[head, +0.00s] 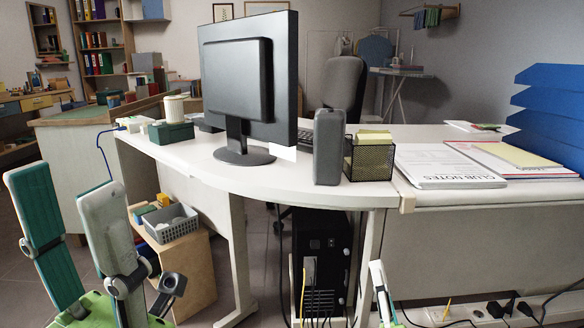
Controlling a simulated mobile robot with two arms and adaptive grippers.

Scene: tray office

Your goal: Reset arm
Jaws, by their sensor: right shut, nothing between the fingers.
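My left gripper (59,184) is at the lower left, pointing up. Its two long fingers, with green and pale pads, stand wide apart with nothing between them. My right gripper (377,267) shows only as a narrow pale tip at the bottom edge, right of centre, in front of the desk. It is shut and empty. The rest of it is below the picture. Both grippers are apart from the white desk (290,180).
The desk holds a monitor (245,75), a speaker (329,147), a mesh note holder (369,160), papers (445,165), a green box (171,133) and blue trays (550,115). A grey basket (175,229) sits on a low wooden stand. A black computer (322,255) stands under the desk.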

